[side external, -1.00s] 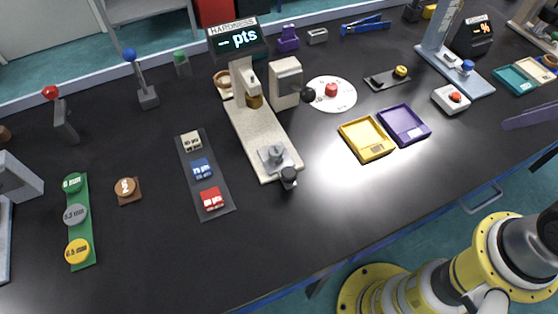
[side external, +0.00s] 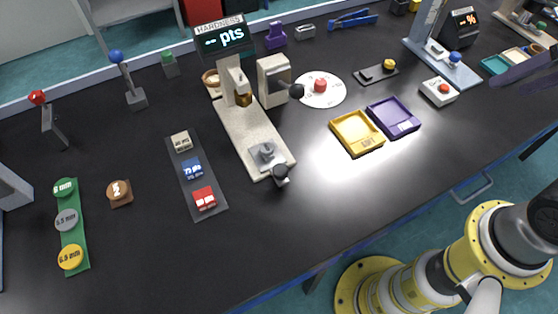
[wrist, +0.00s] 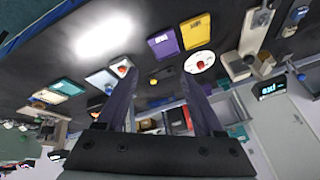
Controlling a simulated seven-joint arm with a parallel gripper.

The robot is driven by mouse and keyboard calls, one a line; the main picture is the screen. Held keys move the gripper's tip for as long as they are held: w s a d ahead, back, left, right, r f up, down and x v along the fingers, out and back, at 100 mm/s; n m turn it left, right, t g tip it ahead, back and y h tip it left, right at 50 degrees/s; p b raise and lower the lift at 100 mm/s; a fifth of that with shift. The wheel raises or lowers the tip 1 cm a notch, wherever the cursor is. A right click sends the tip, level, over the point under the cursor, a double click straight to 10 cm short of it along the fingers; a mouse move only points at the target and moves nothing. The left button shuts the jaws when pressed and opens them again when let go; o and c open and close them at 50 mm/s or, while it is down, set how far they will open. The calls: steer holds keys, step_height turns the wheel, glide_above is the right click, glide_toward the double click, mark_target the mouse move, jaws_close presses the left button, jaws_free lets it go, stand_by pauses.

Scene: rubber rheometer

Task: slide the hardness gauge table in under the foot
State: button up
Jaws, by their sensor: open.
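The hardness gauge stands mid-table with its lit display (side external: 224,37) at the back of a long beige base (side external: 250,132). The gauge table (side external: 266,154), a small grey piece with a dark knob (side external: 281,171), sits at the base's near end. The brass foot (side external: 243,98) hangs over the far part, so table and foot are apart. The beige base (wrist: 256,32) also shows at upper right in the wrist view. My gripper (wrist: 159,74) is open and empty, its purple fingers spread. In the side view only a purple finger (side external: 515,72) shows, at the right edge, far from the gauge.
A beige block with a black knob (side external: 273,80) stands right of the foot. A weight strip (side external: 196,178) lies left of the base. Yellow (side external: 357,134) and purple (side external: 393,118) trays lie to the right. The black tabletop in front of the gauge is clear.

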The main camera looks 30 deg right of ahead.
steer(key=w+a+r+m+g, duration=0.1)
steer(key=w+a+r+m, duration=0.35)
steer(key=w, duration=0.45)
steer(key=n+g, duration=0.1)
steer(key=g, duration=0.4)
glide_above(280, 168)
step_height(280, 168, down, 11)
step_height(280, 168, down, 14)
steer(key=shift+s+r, duration=0.1)
steer(key=shift+c, duration=0.3)
jaws_close()
